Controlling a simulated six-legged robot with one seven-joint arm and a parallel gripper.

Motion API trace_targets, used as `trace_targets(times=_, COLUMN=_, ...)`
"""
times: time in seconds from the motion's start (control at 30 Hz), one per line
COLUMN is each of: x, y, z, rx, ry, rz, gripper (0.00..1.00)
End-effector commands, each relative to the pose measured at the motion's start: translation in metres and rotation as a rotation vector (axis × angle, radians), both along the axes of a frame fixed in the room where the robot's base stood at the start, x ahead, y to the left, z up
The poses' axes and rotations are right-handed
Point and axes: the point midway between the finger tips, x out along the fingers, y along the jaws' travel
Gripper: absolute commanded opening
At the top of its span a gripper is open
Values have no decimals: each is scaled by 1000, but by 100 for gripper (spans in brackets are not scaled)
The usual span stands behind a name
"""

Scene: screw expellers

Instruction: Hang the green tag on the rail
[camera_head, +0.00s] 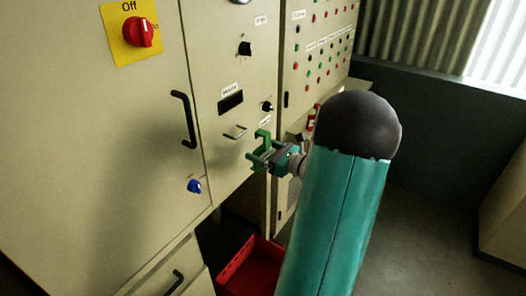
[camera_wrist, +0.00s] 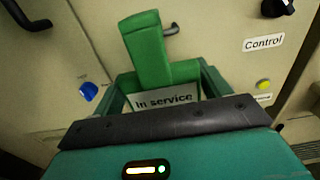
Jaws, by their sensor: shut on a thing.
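The green tag (camera_head: 263,139) has a hook-like upper part and is held in front of the beige cabinet. In the wrist view the green tag (camera_wrist: 147,50) stands up between the fingers, with a white "In service" label below. My gripper (camera_head: 265,158) is shut on its lower part. The rail (camera_head: 235,132) is a small metal bar on the cabinet front, left of the tag in the head view. In the wrist view the tag hides most of the rail (camera_wrist: 171,29); I cannot tell the gap between them.
A black handle (camera_head: 184,118), a blue knob (camera_head: 194,186) and a red "Off" switch (camera_head: 140,32) stick out of the cabinet. A yellow button (camera_wrist: 263,85) is on the right in the wrist view. A red crate (camera_head: 233,268) lies below.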

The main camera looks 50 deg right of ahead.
Motion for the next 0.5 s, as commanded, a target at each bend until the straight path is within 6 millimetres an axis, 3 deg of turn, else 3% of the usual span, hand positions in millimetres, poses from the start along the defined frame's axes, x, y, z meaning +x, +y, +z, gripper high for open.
trace_targets(times=0.5, x=40, y=4, z=0, rx=0, ry=-1, rz=1, gripper=53)
